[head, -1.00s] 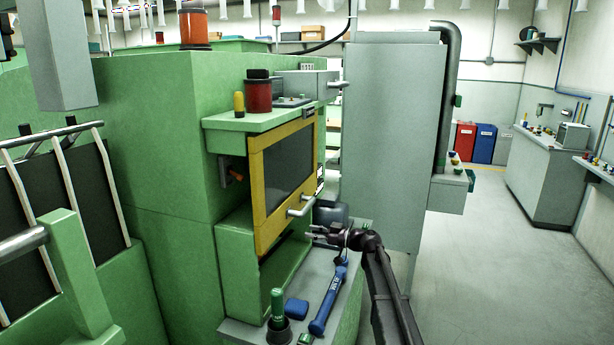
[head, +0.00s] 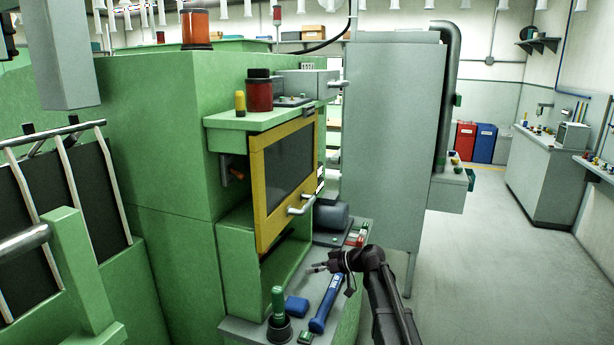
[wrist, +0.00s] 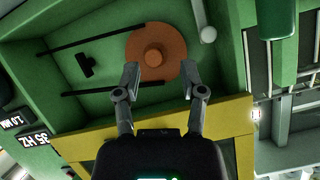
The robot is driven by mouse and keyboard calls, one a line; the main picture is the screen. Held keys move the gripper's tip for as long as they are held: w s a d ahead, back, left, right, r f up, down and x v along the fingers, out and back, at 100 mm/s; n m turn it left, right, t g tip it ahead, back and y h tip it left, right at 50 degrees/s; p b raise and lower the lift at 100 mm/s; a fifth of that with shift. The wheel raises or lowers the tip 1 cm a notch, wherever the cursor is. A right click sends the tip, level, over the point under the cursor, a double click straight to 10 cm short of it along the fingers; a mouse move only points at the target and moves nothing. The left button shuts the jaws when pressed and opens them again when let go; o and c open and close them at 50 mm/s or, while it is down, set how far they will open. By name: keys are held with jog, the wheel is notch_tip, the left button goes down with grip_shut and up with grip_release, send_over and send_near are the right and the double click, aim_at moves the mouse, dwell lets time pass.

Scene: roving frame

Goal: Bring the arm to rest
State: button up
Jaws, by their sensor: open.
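My gripper (head: 318,268) is in front of the green machine's (head: 165,150) lower opening, above the grey work shelf (head: 250,328). In the wrist view my gripper (wrist: 160,78) has its two fingers spread apart with nothing between them. Behind the fingers is an orange round disc (wrist: 150,40) with a raised hub, set in a green recess. A yellow-framed window door (head: 283,180) with a grey handle is above the opening; its yellow edge (wrist: 90,142) also shows in the wrist view.
On the shelf are a blue tool (head: 326,305), a blue block (head: 297,307), a green-capped item (head: 278,305) in a dark cup and a dark cylinder (head: 331,216). A grey cabinet (head: 390,140) stands behind my arm. The floor (head: 490,260) to the right is clear.

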jog(key=s+d+f+m+h, duration=0.1)
jog(key=s+f+h, duration=0.1)
jog(key=s, duration=0.2)
jog(key=s+d+f+m+g+h, duration=0.1)
jog(key=s+d+f+m+h, duration=0.1)
jog(key=s+f, duration=0.1)
jog(key=s+d+f+m+h, duration=0.1)
jog(key=s+f, duration=0.1)
jog(key=s, duration=0.3)
jog(key=shift+s+d+f+m+g+h, duration=0.25)
jog(key=shift+d+f+m+g+h, duration=0.05)
jog(key=shift+d+m+h, duration=0.1)
jog(key=s+d+f+m+g+h, duration=0.1)
jog(key=s+d+f+m+h, duration=0.15)
jog(key=s+d, duration=0.3)
jog(key=s+d+f+m+h, duration=0.2)
jog(key=s+d+m+h, duration=0.2)
jog(key=s, duration=0.3)
notch_tip(320, 180, down, 9)
jog(key=s+g+b, duration=0.1)
jog(key=s+b, duration=0.2)
jog(key=b, duration=0.7)
notch_tip(320, 180, up, 14)
jog(key=p, duration=1.3)
jog(key=shift+d+f+p, duration=0.15)
jog(key=shift+f+p, duration=0.1)
jog(key=shift+p, duration=0.05)
